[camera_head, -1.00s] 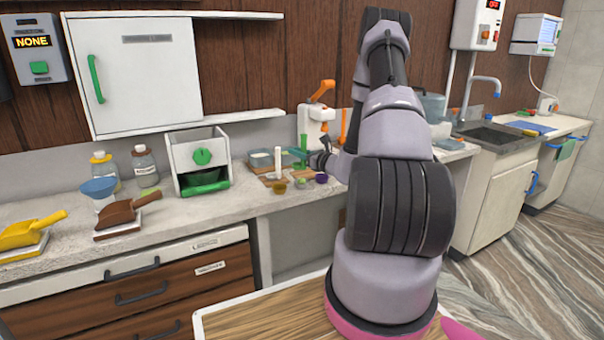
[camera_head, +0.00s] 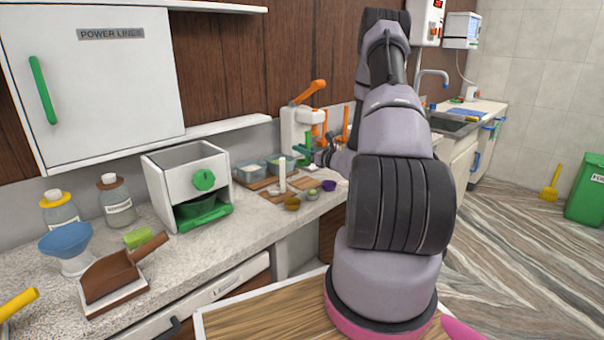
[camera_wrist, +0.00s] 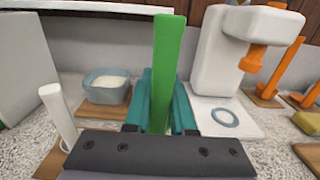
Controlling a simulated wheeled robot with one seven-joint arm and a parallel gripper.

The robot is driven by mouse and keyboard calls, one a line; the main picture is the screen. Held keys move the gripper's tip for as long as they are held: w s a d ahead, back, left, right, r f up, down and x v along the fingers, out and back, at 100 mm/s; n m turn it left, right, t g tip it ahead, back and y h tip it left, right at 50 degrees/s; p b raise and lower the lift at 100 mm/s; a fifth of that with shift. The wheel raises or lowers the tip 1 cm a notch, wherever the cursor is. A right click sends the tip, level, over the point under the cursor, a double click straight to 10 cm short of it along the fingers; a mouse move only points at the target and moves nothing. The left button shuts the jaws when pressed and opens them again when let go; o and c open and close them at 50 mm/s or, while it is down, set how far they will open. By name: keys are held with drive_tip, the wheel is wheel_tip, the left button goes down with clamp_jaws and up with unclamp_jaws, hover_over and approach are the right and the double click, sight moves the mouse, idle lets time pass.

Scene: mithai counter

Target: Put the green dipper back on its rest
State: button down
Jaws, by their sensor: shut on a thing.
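My gripper (camera_wrist: 160,105) is shut on the upright handle of the green dipper (camera_wrist: 164,65) in the wrist view. The handle stands between the teal fingers, and the dipper's lower end is hidden behind the gripper body. In the head view the green dipper (camera_head: 309,140) shows as a thin green upright at my gripper (camera_head: 308,152), over the back part of the counter. I cannot pick out the green dipper's rest for sure. A white upright stick (camera_wrist: 58,112) stands on a small wooden board at left in the wrist view.
A bowl of white stuff (camera_wrist: 107,86) sits on a wooden board behind the gripper. A white machine with an orange lever (camera_head: 300,120) stands beside it. Orange-handled tools (camera_wrist: 276,75) stand at right.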

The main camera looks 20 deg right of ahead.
sight(302, 165)
drive_tip(key=shift+f, duration=3.4)
drive_tip(key=shift+f, duration=0.15)
drive_tip(key=c, duration=0.8)
unclamp_jaws()
drive_tip(key=shift+o, duration=0.2)
